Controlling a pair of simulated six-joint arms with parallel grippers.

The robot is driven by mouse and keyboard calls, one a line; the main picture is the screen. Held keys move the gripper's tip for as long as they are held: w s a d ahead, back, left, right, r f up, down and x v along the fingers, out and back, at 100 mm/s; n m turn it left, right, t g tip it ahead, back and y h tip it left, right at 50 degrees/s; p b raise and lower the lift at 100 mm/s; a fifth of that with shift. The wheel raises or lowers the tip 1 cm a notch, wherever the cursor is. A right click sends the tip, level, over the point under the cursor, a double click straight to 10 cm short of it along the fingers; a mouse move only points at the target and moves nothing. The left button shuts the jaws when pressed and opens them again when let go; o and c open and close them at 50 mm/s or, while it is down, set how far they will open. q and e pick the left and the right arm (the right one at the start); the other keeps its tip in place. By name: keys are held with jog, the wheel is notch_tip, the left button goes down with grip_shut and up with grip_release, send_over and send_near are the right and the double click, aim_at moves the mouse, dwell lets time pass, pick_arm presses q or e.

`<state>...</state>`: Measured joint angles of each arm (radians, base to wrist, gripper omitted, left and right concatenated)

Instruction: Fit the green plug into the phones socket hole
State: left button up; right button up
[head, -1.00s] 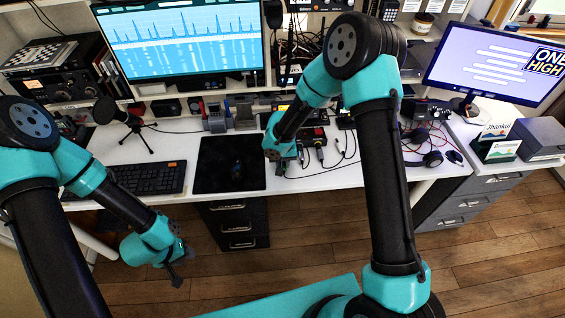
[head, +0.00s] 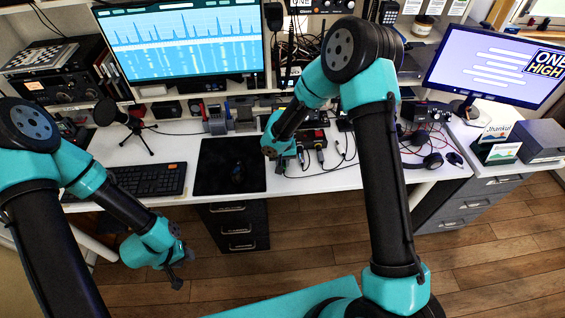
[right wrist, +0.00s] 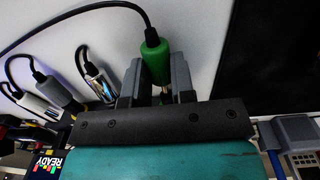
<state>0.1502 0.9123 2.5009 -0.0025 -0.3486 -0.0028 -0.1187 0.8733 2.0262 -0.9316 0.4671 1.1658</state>
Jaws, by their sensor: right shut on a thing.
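The green plug (right wrist: 154,60) is between the two fingers of my right gripper (right wrist: 158,90) in the right wrist view, with its black cable running up and left from it. The gripper is shut on the plug. The plug's tip is hidden behind the gripper's body. In the head view my right gripper (head: 280,165) is over the desk, just right of the black mat, and the plug is too small to make out there. I cannot make out the phones socket hole. My left gripper (head: 178,272) hangs in front of the desk, above the floor, with no object visible in it; its opening is unclear.
Other cabled plugs, one grey (right wrist: 52,88) and one silver (right wrist: 98,82), lie beside the green one. A black mat (head: 215,180) with a mouse is left of my right gripper. Headphones (head: 432,160) and loose cables lie to the right. Electronics line the desk's back.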

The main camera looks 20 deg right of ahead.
jog(key=shift+w+d, duration=0.2)
jog(key=shift+w, duration=1.15)
jog(key=o, duration=1)
jog(key=shift+r, duration=0.1)
jog(key=r, duration=1.7)
jog(key=shift+a+r, duration=0.15)
jog(key=shift+a, duration=0.05)
